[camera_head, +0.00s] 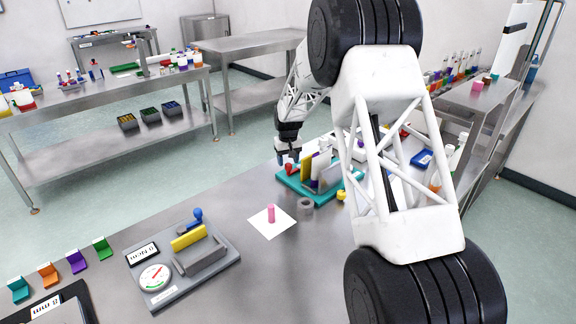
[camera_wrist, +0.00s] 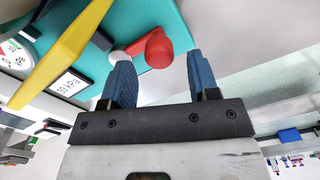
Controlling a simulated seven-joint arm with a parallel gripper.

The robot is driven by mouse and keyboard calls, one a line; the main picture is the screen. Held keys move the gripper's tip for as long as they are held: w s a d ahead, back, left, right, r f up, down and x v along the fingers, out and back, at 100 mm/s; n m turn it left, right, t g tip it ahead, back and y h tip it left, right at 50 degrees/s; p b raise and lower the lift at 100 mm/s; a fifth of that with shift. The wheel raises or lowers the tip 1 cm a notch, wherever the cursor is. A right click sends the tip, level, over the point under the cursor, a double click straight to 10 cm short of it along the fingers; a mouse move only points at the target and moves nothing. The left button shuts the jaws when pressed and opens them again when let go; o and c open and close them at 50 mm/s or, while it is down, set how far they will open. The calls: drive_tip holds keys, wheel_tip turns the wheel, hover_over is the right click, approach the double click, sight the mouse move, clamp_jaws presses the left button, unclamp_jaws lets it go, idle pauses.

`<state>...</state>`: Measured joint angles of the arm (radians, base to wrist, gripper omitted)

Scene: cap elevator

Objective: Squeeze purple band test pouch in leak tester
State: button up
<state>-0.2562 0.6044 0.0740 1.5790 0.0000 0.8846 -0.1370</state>
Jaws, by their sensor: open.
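A device on a teal base (camera_head: 291,181), probably the leak tester, stands on the steel table; its base also shows in the wrist view (camera_wrist: 176,22). It has a yellow plate (camera_wrist: 68,45), a dial (camera_wrist: 17,52), a label reading about 30 kPa (camera_wrist: 68,83) and a red knob (camera_wrist: 158,47). My gripper (camera_wrist: 162,75) is open and empty. Its blue fingers point at the red knob, which appears between and beyond the fingertips. In the head view my gripper (camera_head: 289,157) is above the device's left end. I cannot make out a purple-banded pouch for sure.
A grey gauge fixture (camera_head: 181,262) with a blue knob stands at the front left, beside several coloured clips, one purple (camera_head: 76,261). A pink cylinder (camera_head: 271,213) stands on a white square. A grey ring (camera_head: 306,203) sits near the teal base. My arm hides the table's right part.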

drive_tip(key=shift+f, duration=1.25)
clamp_jaws()
